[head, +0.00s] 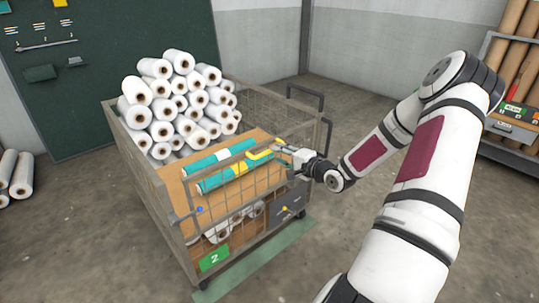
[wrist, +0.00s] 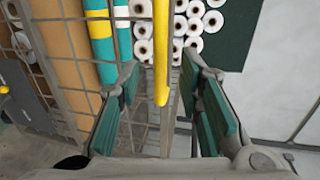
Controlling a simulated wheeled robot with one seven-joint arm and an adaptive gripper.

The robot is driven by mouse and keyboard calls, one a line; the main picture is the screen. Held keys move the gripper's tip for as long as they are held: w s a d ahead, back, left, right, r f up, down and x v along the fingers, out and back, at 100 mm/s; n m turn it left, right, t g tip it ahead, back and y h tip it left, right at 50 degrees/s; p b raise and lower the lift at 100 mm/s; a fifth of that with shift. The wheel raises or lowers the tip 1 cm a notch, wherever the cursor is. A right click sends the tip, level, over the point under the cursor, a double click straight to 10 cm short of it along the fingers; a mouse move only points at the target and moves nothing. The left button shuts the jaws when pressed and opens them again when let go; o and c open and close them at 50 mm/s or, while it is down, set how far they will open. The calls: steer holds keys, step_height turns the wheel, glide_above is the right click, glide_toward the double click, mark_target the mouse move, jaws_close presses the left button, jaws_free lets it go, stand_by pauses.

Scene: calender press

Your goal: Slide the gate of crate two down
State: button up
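Crate two (head: 165,222) is a wire-mesh crate on wheels with a green number 2 label (head: 214,257) low on its front. Its mesh gate (head: 240,198) stands on the front side, raised in front of the rolls. A yellow bar (head: 262,153), seemingly the gate's handle, is at the gate's top right. My gripper (head: 290,150) is at the right end of this bar. In the wrist view the yellow bar (wrist: 161,55) runs between my two green-padded fingers (wrist: 163,110), with gaps on both sides. The fingers are open; I see no contact.
Teal-wrapped rolls (head: 220,160) lie on a brown board (head: 180,188) inside the crate, with many white rolls (head: 165,110) piled behind. A rack (head: 510,130) stands far right. The floor in front is clear.

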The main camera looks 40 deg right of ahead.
steer(key=b+x, duration=0.1)
steer(key=x, duration=0.4)
steer(key=shift+w, duration=0.35)
steer(key=shift+c, duration=0.3)
jaws_close()
